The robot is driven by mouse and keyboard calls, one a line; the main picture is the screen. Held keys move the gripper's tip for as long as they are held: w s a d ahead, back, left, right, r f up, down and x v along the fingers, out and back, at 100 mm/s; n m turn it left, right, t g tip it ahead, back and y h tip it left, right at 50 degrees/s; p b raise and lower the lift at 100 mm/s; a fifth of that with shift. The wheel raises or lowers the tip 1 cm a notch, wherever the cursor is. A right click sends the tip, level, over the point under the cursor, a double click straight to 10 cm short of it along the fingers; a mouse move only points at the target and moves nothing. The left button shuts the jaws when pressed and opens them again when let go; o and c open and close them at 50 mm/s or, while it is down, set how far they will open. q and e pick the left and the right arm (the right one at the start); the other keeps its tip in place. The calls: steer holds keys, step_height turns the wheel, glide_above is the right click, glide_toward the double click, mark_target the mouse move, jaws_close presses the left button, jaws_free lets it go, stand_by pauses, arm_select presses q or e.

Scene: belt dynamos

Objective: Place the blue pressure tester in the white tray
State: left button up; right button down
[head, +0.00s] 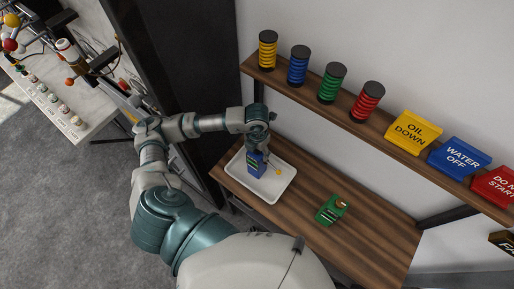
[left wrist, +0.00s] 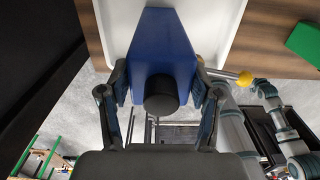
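The blue pressure tester (head: 256,163) is upright in the head view, over the left part of the white tray (head: 266,197). In the left wrist view the blue tester (left wrist: 162,45) has a black round knob facing the camera, with the white tray (left wrist: 222,22) behind it. My left gripper (head: 259,147) comes down on the tester from above. In the left wrist view the fingers of my left gripper (left wrist: 160,82) press on both sides of it. I cannot tell whether its base touches the tray floor. My right gripper is not in view.
A green device (head: 331,209) stands on the wooden table (head: 365,240) right of the tray. A yellow ball tip (left wrist: 246,79) shows beside the tester. A shelf (head: 375,125) above holds coloured cylinders and signs. Bare table lies around the green device.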

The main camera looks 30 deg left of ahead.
arm_select(q)
steer(key=o, duration=0.3)
steer(key=shift+s+d, duration=0.1)
steer(key=shift+d+r, duration=0.1)
steer(key=shift+d, duration=0.2)
steer(key=shift+w+d, duration=0.1)
steer(key=shift+w, duration=0.1)
steer(key=shift+r, duration=0.35)
steer(key=r+p, duration=0.1)
steer(key=r, duration=0.1)
steer(key=r+p, duration=0.3)
steer(key=r, duration=0.1)
steer(key=shift+a+r+p, duration=0.3)
steer(key=shift+a+r, duration=0.1)
steer(key=shift+d, duration=0.25)
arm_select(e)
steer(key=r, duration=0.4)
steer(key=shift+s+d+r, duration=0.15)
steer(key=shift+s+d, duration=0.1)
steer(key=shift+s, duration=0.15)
